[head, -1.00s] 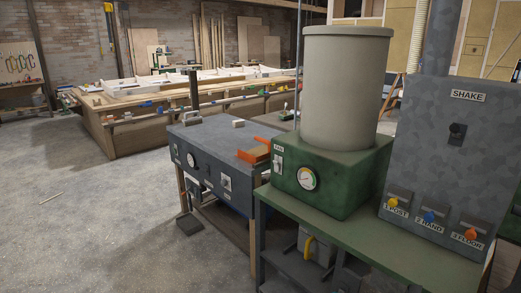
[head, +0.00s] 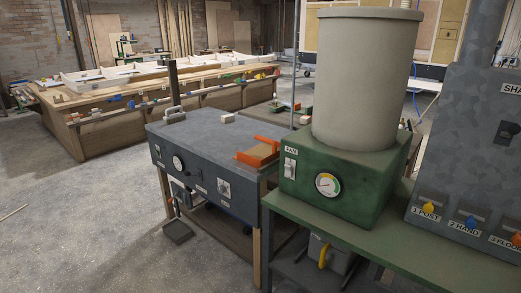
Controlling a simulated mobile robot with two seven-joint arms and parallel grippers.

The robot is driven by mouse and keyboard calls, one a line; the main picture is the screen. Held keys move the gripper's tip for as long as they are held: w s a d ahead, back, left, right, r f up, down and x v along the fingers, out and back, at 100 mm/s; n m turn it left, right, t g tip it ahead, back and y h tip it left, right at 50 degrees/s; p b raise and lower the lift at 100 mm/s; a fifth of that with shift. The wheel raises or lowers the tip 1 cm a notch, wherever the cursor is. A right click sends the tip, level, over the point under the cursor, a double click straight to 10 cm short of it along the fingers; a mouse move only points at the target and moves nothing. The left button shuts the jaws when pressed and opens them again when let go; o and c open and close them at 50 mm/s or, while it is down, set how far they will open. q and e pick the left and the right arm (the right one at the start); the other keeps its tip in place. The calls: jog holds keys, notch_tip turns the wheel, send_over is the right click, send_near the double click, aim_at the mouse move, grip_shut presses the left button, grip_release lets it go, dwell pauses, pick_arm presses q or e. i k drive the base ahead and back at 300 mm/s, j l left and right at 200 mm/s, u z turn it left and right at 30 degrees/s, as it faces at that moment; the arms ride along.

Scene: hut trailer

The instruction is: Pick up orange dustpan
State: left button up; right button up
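The orange dustpan (head: 252,157) lies on the right end of the dark grey table (head: 205,130), close beside the green fan unit. Its orange edges stand up around a tan inner area. The fan unit hides part of its right side. Neither of my grippers shows in the head view.
The green fan unit (head: 300,190) with a tall beige drum (head: 362,85) stands on a green bench (head: 330,222) at right. A grey control panel (head: 465,150) is at far right. A small pale block (head: 228,118) lies on the table. The concrete floor (head: 75,215) at left is open.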

aim_at(260, 155)
jog(key=i+j, duration=0.2)
jog(key=i+j+z, duration=0.1)
jog(key=j, duration=0.35)
jog(key=i+j, duration=0.3)
jog(key=i+j+z, duration=0.15)
jog(key=j, duration=0.25)
jog(key=i+j, duration=0.25)
jog(key=j+z, duration=0.05)
jog(key=j, duration=0.05)
